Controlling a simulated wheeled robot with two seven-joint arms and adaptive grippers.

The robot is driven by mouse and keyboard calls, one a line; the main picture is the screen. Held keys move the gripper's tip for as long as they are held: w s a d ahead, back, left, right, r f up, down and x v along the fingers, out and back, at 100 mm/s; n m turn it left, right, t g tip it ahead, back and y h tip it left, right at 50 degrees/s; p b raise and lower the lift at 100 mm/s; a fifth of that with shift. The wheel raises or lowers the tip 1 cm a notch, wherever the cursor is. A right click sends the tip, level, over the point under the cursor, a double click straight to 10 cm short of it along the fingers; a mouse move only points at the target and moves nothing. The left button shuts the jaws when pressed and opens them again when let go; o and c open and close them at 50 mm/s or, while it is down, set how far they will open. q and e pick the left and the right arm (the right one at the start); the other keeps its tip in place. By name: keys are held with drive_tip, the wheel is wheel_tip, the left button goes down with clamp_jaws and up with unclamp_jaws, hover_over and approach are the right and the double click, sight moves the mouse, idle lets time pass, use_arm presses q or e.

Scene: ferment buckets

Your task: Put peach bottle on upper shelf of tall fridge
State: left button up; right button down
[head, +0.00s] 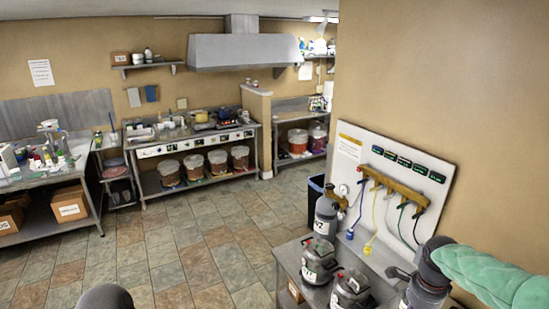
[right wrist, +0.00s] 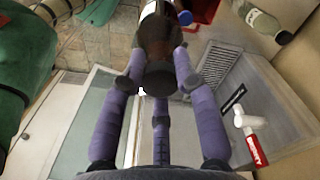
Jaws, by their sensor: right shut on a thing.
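In the right wrist view, my right gripper (right wrist: 158,72) has purple fingers with dark tips. It is shut on a dark brown bottle (right wrist: 153,35) with a pale label band near the top edge. The bottle's dark round end faces the camera, and its far end is cut off. I cannot read which flavour it is. A pale panel with a glass-like pane (right wrist: 75,118) lies below the gripper; I cannot tell whether it belongs to the tall fridge. No fridge shelf is clear in either view. My left gripper is not in view.
In the right wrist view, a greenish bottle (right wrist: 263,22), a grey vent (right wrist: 217,66) and a white tap-like part with a red label (right wrist: 255,147) are at the right. In the head view, a steel table (head: 370,257) with metal kegs is near; the tiled floor (head: 205,245) is clear.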

drive_tip(key=shift+s+a+f, duration=0.1)
drive_tip(key=shift+a+f, duration=0.1)
drive_tip(key=shift+a, duration=0.05)
drive_tip(key=shift+a+f+b, duration=0.15)
drive_tip(key=shift+f+b, duration=0.05)
drive_tip(key=shift+b, duration=0.2)
drive_tip(key=shift+w+a+f+n+b, duration=0.1)
drive_tip(key=shift+w+f+n+b, duration=0.2)
drive_tip(key=shift+f, duration=0.2)
drive_tip(key=shift+w+f+n+b, duration=0.15)
drive_tip(key=shift+f+n, duration=0.15)
drive_tip(key=shift+f, duration=0.15)
drive_tip(key=a+f+n+b, duration=0.6)
drive_tip(key=f+n+b, duration=0.1)
drive_tip(key=f, duration=0.5)
drive_tip(key=a+f+n+b, duration=0.6)
drive_tip(key=f+b, duration=0.3)
drive_tip(key=f, duration=0.4)
drive_tip(key=a+f+n+b, duration=0.6)
drive_tip(key=f+n+b, duration=0.1)
drive_tip(key=f, duration=0.6)
drive_tip(key=shift+w+a+n+b, duration=0.15)
drive_tip(key=shift+w+n+b, duration=0.2)
drive_tip(key=shift+b, duration=0.25)
drive_tip(key=shift+r, duration=0.1)
